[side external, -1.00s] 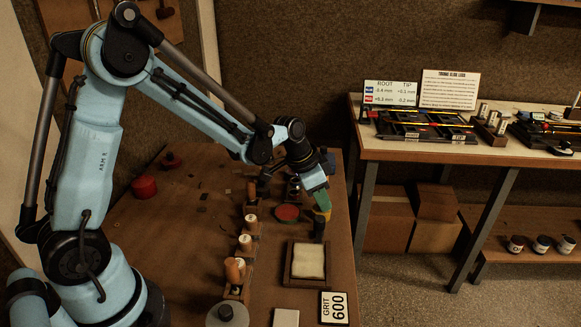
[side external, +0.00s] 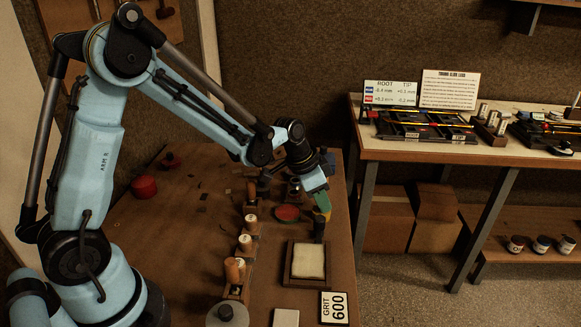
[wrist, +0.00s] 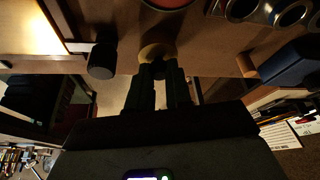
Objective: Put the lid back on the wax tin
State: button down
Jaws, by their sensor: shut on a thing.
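The wax tin (side external: 287,212) looks like the low round thing with a red top on the bench. Part of its red top and pale rim shows at the top edge of the wrist view (wrist: 168,3). My gripper (wrist: 157,68) is shut on a small ochre round piece (wrist: 157,50), which I take to be the lid. In the side view my gripper (side external: 321,209) is to the right of the tin, near the bench's right edge, with the piece apart from the tin. The fingers partly hide the held piece, and its height over the bench is unclear.
A dark cylinder (wrist: 102,60) stands close by at the bench edge. A framed pale pad (side external: 308,262) and a "GRIT 600" card (side external: 334,308) lie nearer the camera. Wooden stands with pale spools (side external: 245,243) line the left. Metal rings (wrist: 240,8) are near the tin.

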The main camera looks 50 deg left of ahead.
jog(key=shift+c, duration=2.4)
grip_release()
jog(key=shift+r, duration=3.5)
jog(key=shift+c, duration=0.4)
grip_shut()
jog(key=shift+f, duration=1.2)
